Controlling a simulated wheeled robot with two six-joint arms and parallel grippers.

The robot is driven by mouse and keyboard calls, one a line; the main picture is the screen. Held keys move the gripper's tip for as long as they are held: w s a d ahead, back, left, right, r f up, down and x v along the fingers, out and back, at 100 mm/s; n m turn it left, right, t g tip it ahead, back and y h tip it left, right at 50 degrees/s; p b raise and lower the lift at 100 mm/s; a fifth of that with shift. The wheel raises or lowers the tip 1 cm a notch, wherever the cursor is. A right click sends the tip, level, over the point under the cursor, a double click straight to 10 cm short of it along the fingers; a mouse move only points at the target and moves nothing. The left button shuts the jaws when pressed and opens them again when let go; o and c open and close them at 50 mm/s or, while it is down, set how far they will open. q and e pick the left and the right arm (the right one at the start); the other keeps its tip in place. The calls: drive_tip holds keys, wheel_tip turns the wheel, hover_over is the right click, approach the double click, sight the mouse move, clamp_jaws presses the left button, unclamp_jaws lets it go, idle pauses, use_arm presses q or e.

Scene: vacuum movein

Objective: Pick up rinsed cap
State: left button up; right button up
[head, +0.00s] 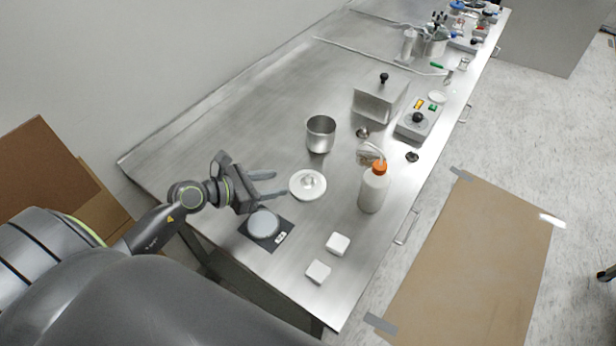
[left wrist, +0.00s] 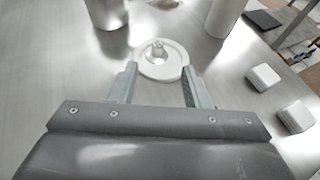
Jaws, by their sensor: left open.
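A white round dish (head: 308,185) lies on the steel bench, with a small metallic cap (head: 309,181) that looks like the rinsed cap on it. In the left wrist view the dish (left wrist: 161,72) and the cap (left wrist: 158,48) are just ahead of the fingertips. My left gripper (head: 277,183) is open and empty, its fingers pointing at the dish from the left. In the left wrist view the left gripper (left wrist: 158,78) has its fingers spread either side of the dish's near edge. I cannot tell whether they touch it. My right gripper is not in view.
A steel cup (head: 320,134) stands behind the dish. An orange-topped white bottle (head: 373,190) stands to its right. A dark scale (head: 265,229) sits below my left gripper. Two white blocks (head: 337,243) (head: 318,271) lie near the front edge. The bench's left part is clear.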

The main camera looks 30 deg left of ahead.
sight(305, 178)
use_arm(q)
drive_tip(key=x, duration=0.3)
drive_tip(key=shift+w+d+p, duration=0.2)
drive_tip(key=shift+w+p, duration=0.15)
drive_tip(key=shift+w+d+f, duration=0.2)
drive_tip(key=shift+w+f, duration=0.05)
drive_tip(key=shift+w, duration=0.05)
drive_tip(key=shift+p+x, duration=0.75)
drive_tip(key=shift+x, duration=1.8)
drive_tip(key=shift+a+f, duration=0.1)
drive_tip(key=shift+a, duration=0.05)
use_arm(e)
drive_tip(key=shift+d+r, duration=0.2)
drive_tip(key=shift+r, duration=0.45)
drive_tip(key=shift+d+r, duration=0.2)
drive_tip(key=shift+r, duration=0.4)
use_arm(q)
clamp_jaws()
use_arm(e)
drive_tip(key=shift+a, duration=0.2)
